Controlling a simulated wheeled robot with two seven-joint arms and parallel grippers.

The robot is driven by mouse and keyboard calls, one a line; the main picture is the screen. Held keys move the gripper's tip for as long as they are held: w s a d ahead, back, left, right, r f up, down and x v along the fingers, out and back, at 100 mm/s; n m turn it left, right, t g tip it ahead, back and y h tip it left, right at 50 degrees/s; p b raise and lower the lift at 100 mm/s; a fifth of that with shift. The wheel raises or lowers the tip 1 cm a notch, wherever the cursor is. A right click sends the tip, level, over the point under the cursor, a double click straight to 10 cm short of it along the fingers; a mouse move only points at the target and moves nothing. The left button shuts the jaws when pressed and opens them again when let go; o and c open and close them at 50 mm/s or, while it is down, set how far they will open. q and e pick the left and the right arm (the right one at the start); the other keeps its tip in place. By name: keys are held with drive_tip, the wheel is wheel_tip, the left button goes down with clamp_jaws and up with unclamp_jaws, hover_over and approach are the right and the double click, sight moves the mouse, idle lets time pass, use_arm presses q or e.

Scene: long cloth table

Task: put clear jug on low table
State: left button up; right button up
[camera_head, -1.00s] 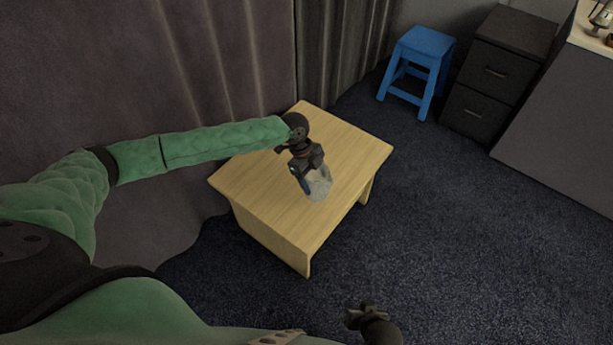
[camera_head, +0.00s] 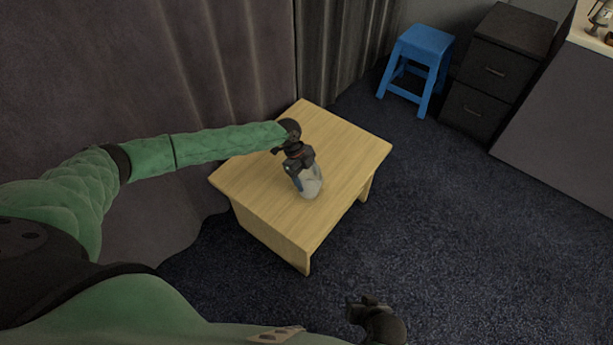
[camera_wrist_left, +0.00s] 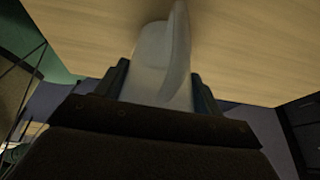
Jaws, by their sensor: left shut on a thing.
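The clear jug (camera_head: 311,184) is over the middle of the low wooden table (camera_head: 265,205) in the head view; I cannot tell whether its base touches the top. My left gripper (camera_head: 301,170) is shut on the jug from above and behind. In the left wrist view the jug (camera_wrist_left: 160,65) stands between the two fingers (camera_wrist_left: 160,88), with the wooden tabletop (camera_wrist_left: 90,30) beyond it. My right gripper (camera_head: 358,307) is at the bottom of the head view, away from the table; its jaw opening is not clear.
A blue stool (camera_head: 417,68) and a dark drawer cabinet (camera_head: 494,72) stand at the back right. A grey curtain (camera_head: 240,70) hangs close behind the table. The tabletop around the jug is bare. Dark carpet (camera_head: 450,220) is open to the right.

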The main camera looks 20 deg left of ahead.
drive_tip(key=shift+w+f, duration=0.1)
drive_tip(key=shift+f, duration=0.15)
use_arm(q)
drive_tip(key=o, duration=1.2)
drive_tip(key=shift+c, duration=0.2)
use_arm(e)
drive_tip(key=shift+f, duration=0.2)
use_arm(q)
drive_tip(key=shift+w+a+r, duration=0.1)
drive_tip(key=shift+a+r, duration=0.1)
drive_tip(key=shift+r, duration=0.2)
drive_tip(key=v, duration=1)
drive_tip(key=shift+r+b, duration=0.3)
drive_tip(key=shift+b, duration=0.05)
drive_tip(key=shift+a+r, duration=0.1)
drive_tip(key=shift+r, duration=0.2)
use_arm(e)
wheel_tip(320, 180, down, 2)
drive_tip(key=shift+f, duration=0.25)
